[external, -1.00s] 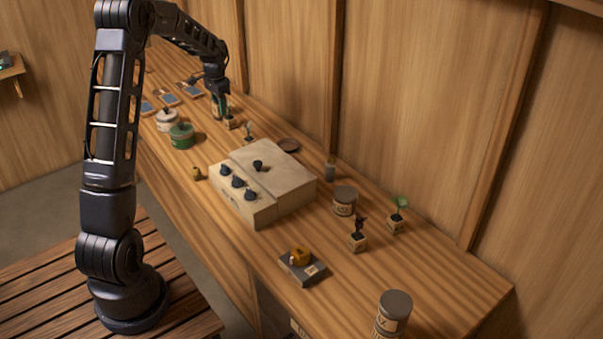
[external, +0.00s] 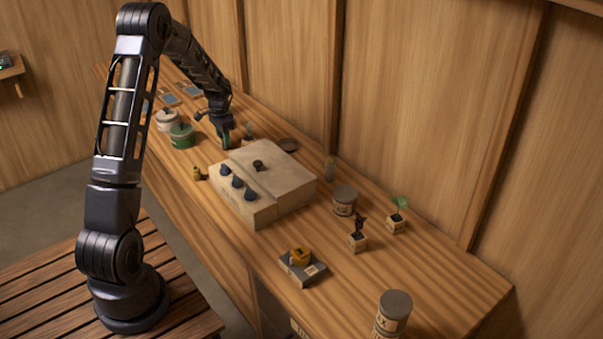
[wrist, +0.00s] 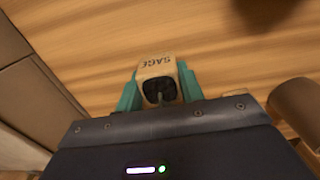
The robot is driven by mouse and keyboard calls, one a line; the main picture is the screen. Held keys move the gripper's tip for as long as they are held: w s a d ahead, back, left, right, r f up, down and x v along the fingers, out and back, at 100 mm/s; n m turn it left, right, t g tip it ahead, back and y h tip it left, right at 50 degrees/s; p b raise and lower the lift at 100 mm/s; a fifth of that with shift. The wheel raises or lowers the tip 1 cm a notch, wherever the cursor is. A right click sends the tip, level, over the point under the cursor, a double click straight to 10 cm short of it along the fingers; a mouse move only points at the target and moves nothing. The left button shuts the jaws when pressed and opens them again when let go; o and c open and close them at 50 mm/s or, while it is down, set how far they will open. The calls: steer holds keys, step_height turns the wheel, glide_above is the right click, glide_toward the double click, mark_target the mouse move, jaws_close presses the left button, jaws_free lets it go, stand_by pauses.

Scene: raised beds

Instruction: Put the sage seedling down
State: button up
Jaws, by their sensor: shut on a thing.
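My gripper (external: 227,136) is low over the bench, just behind the far left corner of the pale box. In the wrist view my gripper (wrist: 160,86) has its green fingers shut on both sides of the sage seedling (wrist: 158,70). Its small tan block pot reads SAGE, with dark soil in an opening that faces the camera. In the external view the seedling is mostly hidden by the fingers. I cannot tell whether the pot touches the bench.
The pale box (external: 285,178) with several dark knobs stands close by. A green pot (external: 181,136) and white pot (external: 167,121) are to the left, and another small seedling (external: 248,129) is just behind. A dark disc (external: 288,145) lies to the right.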

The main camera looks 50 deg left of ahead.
steer(key=shift+f, duration=0.2)
steer(key=shift+f, duration=0.15)
steer(key=o, duration=1.1)
steer(key=shift+c, duration=0.2)
step_height(320, 180, up, 12)
steer(key=shift+r, duration=0.25)
